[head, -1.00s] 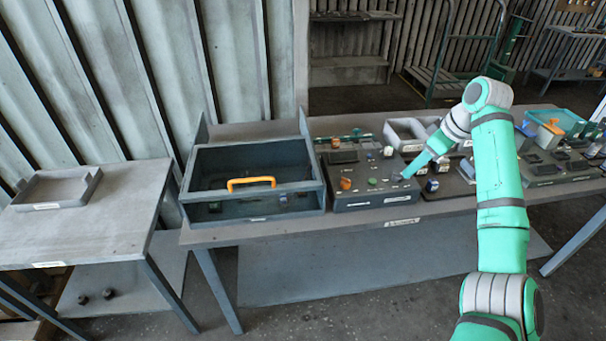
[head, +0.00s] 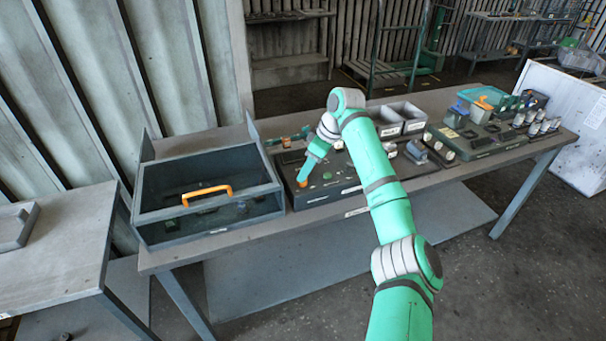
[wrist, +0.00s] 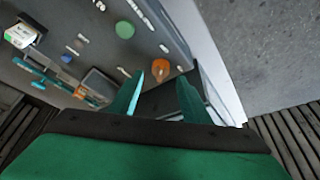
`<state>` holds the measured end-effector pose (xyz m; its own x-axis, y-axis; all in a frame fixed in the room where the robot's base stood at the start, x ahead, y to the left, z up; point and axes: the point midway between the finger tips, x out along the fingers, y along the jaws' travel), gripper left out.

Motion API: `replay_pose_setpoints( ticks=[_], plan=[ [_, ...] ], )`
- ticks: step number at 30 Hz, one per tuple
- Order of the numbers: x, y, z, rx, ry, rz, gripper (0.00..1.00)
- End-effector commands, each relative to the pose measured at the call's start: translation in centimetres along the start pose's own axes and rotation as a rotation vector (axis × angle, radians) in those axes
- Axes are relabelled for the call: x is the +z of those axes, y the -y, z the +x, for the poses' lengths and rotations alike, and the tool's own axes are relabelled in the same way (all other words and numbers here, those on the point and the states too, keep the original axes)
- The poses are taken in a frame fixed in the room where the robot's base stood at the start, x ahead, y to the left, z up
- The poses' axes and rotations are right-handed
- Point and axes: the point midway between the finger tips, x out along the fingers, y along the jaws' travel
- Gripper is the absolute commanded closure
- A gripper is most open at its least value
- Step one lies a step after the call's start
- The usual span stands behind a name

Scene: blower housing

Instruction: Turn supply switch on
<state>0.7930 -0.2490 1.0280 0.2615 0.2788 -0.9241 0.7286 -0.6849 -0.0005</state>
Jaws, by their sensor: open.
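A dark control panel box (head: 345,188) lies on the long bench, right of the housing with the orange handle. An orange knob (wrist: 158,65) sits near the panel's edge in the wrist view, just beyond my fingertips. In the head view the orange knob (head: 302,183) shows at the tip of my arm. It looks like a rotary switch; its label is too small to read. My gripper (wrist: 160,82) is open, its two green fingers apart and pointing toward the knob. I cannot tell whether they touch it.
A green round button (wrist: 125,29) and a blue one (wrist: 67,59) sit near the orange knob. The open housing (head: 210,190) with an orange handle (head: 206,195) stands left of the panel. Grey bins (head: 405,116) stand behind, to the right.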

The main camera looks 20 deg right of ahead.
Motion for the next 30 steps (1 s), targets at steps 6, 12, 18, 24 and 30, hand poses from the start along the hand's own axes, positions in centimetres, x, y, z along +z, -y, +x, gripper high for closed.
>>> replay_pose_setpoints(
  ticks=[6, 12, 18, 24, 30],
  plan=[
    [-0.1, 0.1, 2.5, -0.001, 0.0, -0.001, 0.57],
    [-0.3, 0.2, 3.2, -0.001, 0.0, -0.003, 0.57],
    [-0.3, 0.1, 3.2, -0.001, 0.0, -0.003, 0.57],
    [-0.2, 0.1, 3.1, -0.001, 0.0, -0.003, 0.97],
    [-0.3, 0.2, 3.1, 0.003, -0.002, 0.004, 0.97]
  ],
)
